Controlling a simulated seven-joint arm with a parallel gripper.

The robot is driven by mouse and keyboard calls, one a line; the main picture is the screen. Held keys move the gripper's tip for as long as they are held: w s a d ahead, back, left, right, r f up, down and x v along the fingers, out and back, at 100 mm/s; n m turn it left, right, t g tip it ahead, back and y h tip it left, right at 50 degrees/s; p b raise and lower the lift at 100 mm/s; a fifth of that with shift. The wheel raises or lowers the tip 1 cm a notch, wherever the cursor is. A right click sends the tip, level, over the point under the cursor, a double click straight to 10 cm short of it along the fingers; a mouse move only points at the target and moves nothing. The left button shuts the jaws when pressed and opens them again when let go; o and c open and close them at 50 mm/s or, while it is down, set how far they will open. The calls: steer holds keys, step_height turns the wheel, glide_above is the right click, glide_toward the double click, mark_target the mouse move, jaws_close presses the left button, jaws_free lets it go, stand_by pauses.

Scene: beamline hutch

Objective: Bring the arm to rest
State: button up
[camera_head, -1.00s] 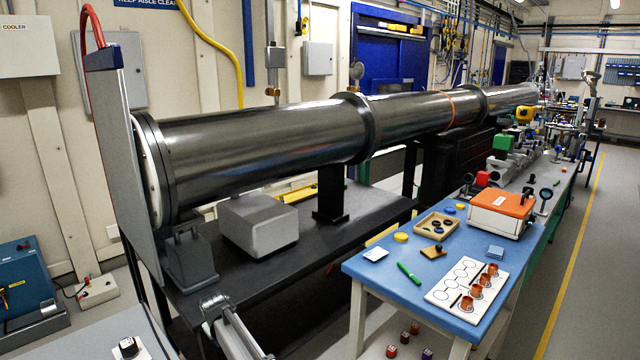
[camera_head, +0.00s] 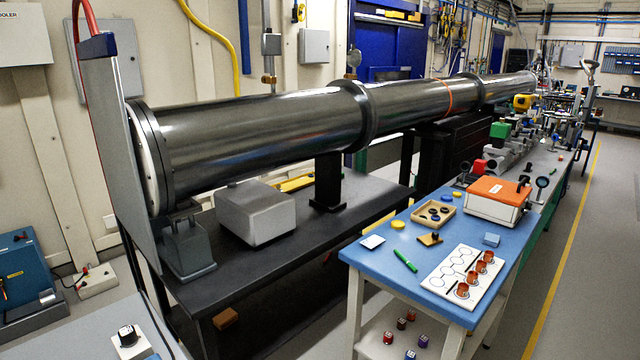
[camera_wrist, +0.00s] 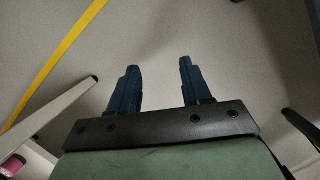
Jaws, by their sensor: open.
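My gripper (camera_wrist: 158,82) shows in the wrist view with its two dark blue fingers well apart. Nothing is between them, and bare grey floor lies beyond. My gripper and arm are not visible in the head view now. The blue-topped table (camera_head: 376,262) stands at the right of the head view. On it are a white card (camera_head: 440,287) with several orange-brown pieces on its right side, a green pen (camera_head: 405,261) and a wooden tray (camera_head: 452,214) of small round parts.
An orange-lidded box (camera_head: 497,190) stands at the table's back. Small coloured cubes (camera_head: 411,314) sit on the shelf below. A long steel tube (camera_head: 255,130) runs above a black bench (camera_head: 268,262). The aisle right of the yellow floor line (camera_head: 562,259) is clear.

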steer(key=s+d+m+g, duration=0.1)
steer(key=s+d, duration=0.2)
steer(key=s, duration=0.5)
steer(key=s+d+f+m+g, duration=0.1)
steer(key=s+d, duration=0.2)
steer(key=s, duration=0.5)
steer(key=s+d+m+g+y, duration=0.1)
steer(key=s+d, duration=0.2)
steer(key=s, duration=0.4)
steer(key=shift+s+f+g, duration=0.25)
steer(key=shift+s+g, duration=0.15)
